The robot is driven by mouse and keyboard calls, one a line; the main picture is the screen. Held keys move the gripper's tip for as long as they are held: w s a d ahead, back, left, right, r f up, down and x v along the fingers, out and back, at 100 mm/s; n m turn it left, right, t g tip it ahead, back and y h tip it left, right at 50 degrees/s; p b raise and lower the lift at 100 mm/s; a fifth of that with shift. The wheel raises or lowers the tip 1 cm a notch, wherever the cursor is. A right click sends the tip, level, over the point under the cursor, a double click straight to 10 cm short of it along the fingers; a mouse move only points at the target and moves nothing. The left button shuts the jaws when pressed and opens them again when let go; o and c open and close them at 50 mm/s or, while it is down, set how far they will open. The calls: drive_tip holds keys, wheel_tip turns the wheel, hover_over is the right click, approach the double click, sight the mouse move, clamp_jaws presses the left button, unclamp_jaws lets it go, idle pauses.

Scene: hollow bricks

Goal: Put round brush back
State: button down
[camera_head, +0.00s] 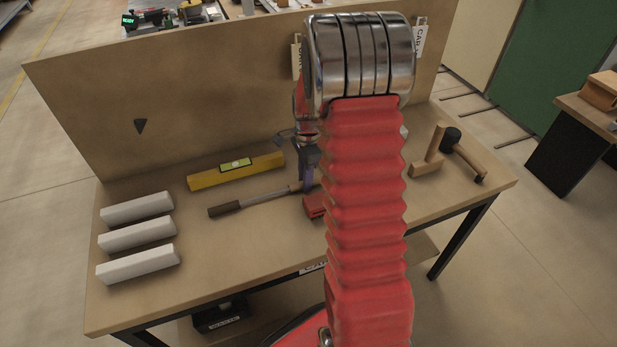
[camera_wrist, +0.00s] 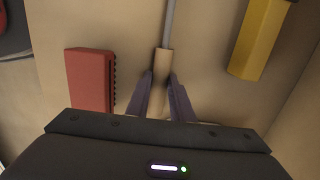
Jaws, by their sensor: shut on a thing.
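The round brush (camera_head: 257,200) is a thin grey rod with a dark brush head at its left end and a pale wooden handle at its right. It lies along the workbench, at or just above the top; I cannot tell which. My gripper (camera_head: 307,187) points down at the handle end. In the wrist view, the purple fingers of my gripper (camera_wrist: 160,92) are shut on the wooden handle of the round brush (camera_wrist: 160,75), with the rod running away from me. The brush head is out of the wrist view.
A red brush-like block (camera_head: 314,206) lies close beside the handle. A yellow spirit level (camera_head: 235,172) lies behind the rod. Three white bricks (camera_head: 137,236) stand at left, a mallet (camera_head: 462,152) at right. A tall back panel (camera_head: 200,95) closes off the workbench (camera_head: 240,260).

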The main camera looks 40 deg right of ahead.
drive_tip(key=c, duration=1.5)
unclamp_jaws()
drive_tip(key=shift+f, duration=0.1)
drive_tip(key=r, duration=0.9)
drive_tip(key=d+r, duration=0.1)
drive_tip(key=r, duration=0.3)
drive_tip(key=shift+w+r, duration=0.1)
drive_tip(key=shift+r, duration=0.25)
